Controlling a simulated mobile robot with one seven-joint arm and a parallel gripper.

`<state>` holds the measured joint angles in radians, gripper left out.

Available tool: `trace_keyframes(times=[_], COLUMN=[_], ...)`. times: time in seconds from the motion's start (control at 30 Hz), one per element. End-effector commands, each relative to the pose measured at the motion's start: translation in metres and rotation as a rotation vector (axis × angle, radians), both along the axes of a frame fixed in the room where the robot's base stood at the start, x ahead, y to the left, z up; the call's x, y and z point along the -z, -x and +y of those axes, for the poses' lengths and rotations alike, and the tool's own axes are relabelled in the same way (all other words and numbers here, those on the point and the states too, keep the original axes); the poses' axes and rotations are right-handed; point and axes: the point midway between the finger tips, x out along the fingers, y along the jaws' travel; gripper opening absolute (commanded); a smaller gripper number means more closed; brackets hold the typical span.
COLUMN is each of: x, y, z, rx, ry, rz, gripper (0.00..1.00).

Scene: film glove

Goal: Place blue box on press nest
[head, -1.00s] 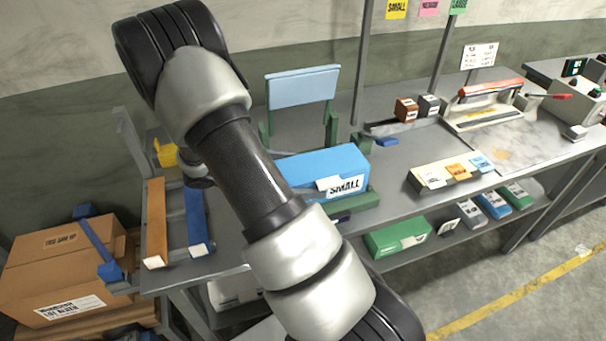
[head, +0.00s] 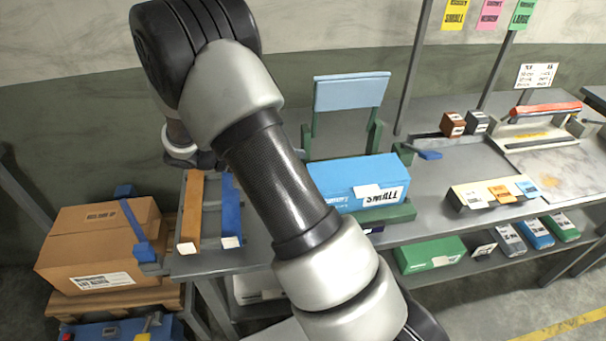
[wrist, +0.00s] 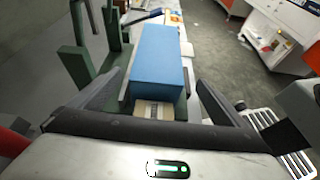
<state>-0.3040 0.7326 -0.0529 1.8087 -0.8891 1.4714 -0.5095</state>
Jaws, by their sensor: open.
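The blue box (head: 357,181), with a white SMALL label on its front, rests on a green support (head: 385,217) on the grey bench. A green frame with a light-blue panel (head: 350,92) stands behind it. I cannot tell for sure which part is the press nest. In the wrist view, my gripper (wrist: 160,80) is open and empty. The blue box (wrist: 158,57) lies lengthwise ahead, with one finger to each side of its near end; no clear contact shows. In the head view my wrist is at the left, and the fingers are hidden behind my arm.
Orange (head: 191,208) and blue (head: 230,208) rails lie at the bench's left end. A cardboard box (head: 100,245) stands lower left. A small brown box (head: 452,124), a card tray (head: 495,194) and a red-handled sealer (head: 545,110) are to the right. A green box (head: 430,254) sits below.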

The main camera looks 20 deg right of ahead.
Motion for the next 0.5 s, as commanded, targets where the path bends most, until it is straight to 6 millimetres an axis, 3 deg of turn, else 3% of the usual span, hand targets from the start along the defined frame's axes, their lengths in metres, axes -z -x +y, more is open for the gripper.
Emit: trace_keyframes(times=[0.27, 0.5], x=[-0.054, -0.095], y=[0.043, 0.089], z=[0.006, 0.025], rx=[0.212, 0.437], ry=[-0.237, -0.479], rz=[-0.302, -0.625], gripper=[0.97, 0.97])
